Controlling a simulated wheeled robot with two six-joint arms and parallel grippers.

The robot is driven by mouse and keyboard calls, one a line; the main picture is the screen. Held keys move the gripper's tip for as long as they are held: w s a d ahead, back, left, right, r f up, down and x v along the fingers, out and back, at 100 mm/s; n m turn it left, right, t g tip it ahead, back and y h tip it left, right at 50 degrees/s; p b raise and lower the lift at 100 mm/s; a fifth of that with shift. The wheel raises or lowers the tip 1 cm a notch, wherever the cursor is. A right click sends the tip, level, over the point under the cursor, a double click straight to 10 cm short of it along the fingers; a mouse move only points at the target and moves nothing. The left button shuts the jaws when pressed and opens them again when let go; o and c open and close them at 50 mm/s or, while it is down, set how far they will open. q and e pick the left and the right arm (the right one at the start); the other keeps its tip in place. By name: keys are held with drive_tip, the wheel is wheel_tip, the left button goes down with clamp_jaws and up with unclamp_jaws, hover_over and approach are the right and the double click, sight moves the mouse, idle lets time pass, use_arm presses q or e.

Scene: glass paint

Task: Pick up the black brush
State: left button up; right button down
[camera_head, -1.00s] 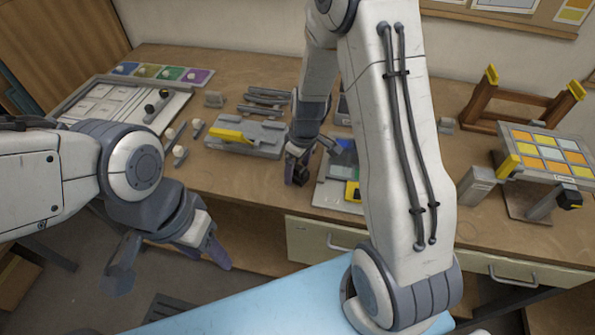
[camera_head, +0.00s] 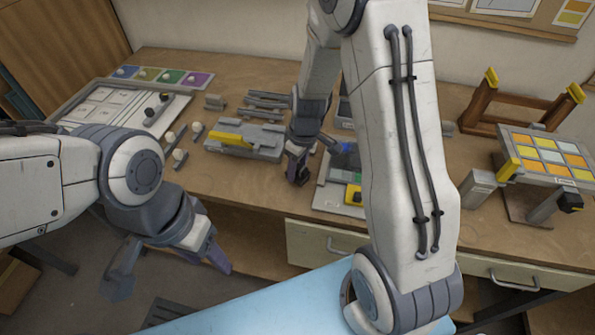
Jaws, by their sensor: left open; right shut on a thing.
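My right gripper (camera_head: 298,170) hangs low over the middle of the bench, beside a grey tray (camera_head: 325,200). It is shut on a small dark thing, mostly hidden between the fingers; I cannot tell whether it is the black brush. My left gripper (camera_head: 172,272) is open and empty, in front of the bench's left front edge. Small pieces with black knobs (camera_head: 150,112) lie on the pale panel at left. I cannot make out a black brush for certain.
A grey block with a yellow bar (camera_head: 230,139) stands left of my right gripper. A wooden rack (camera_head: 480,102) and a panel of coloured squares (camera_head: 545,154) stand at right. Several white-knobbed pieces (camera_head: 180,154) lie at left. My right arm covers part of the bench.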

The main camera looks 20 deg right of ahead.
sight(300, 167)
drive_tip(key=r, duration=0.2)
drive_tip(key=r+b, duration=0.1)
drive_tip(key=shift+s+d, duration=0.25)
drive_tip(key=shift+s, duration=0.15)
drive_tip(key=s+d+r+b, duration=0.1)
drive_tip(key=s+d+r, duration=0.3)
drive_tip(key=s, duration=0.5)
wheel_tip(300, 167, up, 2)
drive_tip(key=shift+s+d+r+b, duration=0.2)
drive_tip(key=shift+s+b, duration=0.1)
drive_tip(key=shift+s, duration=0.1)
